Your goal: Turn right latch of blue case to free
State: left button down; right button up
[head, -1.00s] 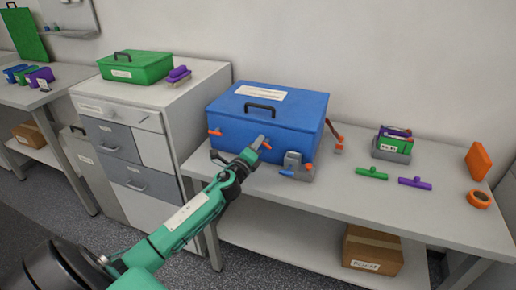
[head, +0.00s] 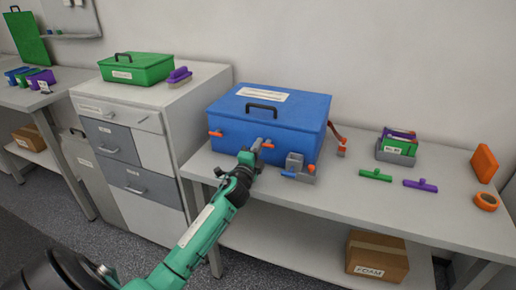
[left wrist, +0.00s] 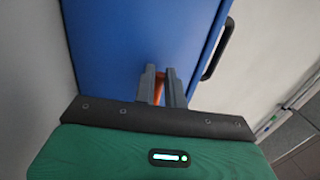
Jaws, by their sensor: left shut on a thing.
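The blue case (head: 285,112) stands closed on the grey bench, its black handle on the lid. Its left latch (head: 215,134) is an orange bar lying about level on the front face. Its right latch (head: 267,146) shows as a short orange end beside my left gripper (head: 258,144); the rest is hidden by the fingers. My left gripper is at the case's front face, shut on this latch. In the left wrist view, the orange latch (left wrist: 159,86) shows between the two grey fingers, against the blue case (left wrist: 130,40). My right gripper is not in view.
A grey fixture (head: 297,166) with orange and blue parts stands close to the right of my gripper. A drawer cabinet (head: 135,150) stands left.

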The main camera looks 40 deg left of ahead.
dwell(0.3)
pick_arm(q)
jog(key=c, duration=1.5)
grip_release()
jog(key=shift+s+f, duration=0.1)
